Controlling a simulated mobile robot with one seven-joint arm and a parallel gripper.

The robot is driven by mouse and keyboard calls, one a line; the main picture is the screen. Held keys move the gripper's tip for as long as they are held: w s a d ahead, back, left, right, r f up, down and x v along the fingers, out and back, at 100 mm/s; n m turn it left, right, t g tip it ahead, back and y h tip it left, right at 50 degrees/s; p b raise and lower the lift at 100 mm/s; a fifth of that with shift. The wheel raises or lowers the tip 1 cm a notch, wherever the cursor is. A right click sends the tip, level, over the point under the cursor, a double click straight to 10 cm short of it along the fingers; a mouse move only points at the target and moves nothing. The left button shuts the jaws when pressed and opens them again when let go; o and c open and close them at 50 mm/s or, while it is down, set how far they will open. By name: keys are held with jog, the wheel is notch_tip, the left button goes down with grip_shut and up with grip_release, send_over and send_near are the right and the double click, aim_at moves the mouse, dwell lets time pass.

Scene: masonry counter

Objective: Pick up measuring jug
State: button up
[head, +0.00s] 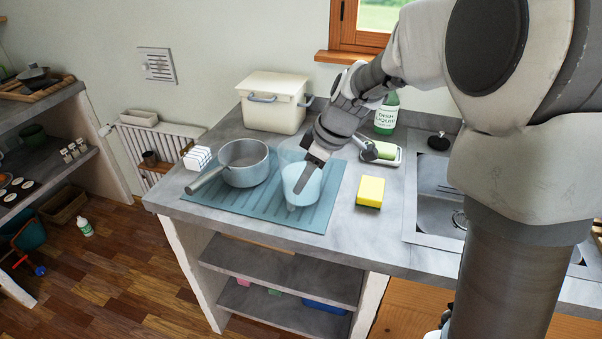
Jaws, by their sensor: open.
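A clear, pale blue measuring jug (298,196) stands on the blue ribbed drying mat (228,212) on the counter. My gripper (304,178) reaches down from the upper right over the jug. Its fingers are at the jug's upper part and partly cover it. The gripper is open; I cannot tell whether a finger is inside the jug or touches its wall. A second clear vessel (289,150) shows behind the jug, partly hidden by the gripper.
A saucepan (245,172) stands left of the jug, its handle pointing front left. A yellow sponge (370,191) lies right of the mat. Behind are a cream bin (273,103), a green soap bottle (387,114) and a soap dish (385,157). A sink (436,207) is at right.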

aim_at(287, 201)
jog(key=shift+s+a+x, duration=0.1)
jog(key=shift+x, duration=1.15)
jog(key=shift+s+a+x, duration=0.1)
jog(key=shift+a+x, duration=0.05)
jog(key=shift+x, duration=1.1)
jog(key=shift+s+a+x, duration=0.1)
jog(key=shift+x, duration=1.15)
jog(key=shift+r, duration=0.1)
grip_shut()
jog(key=shift+w+r, duration=0.1)
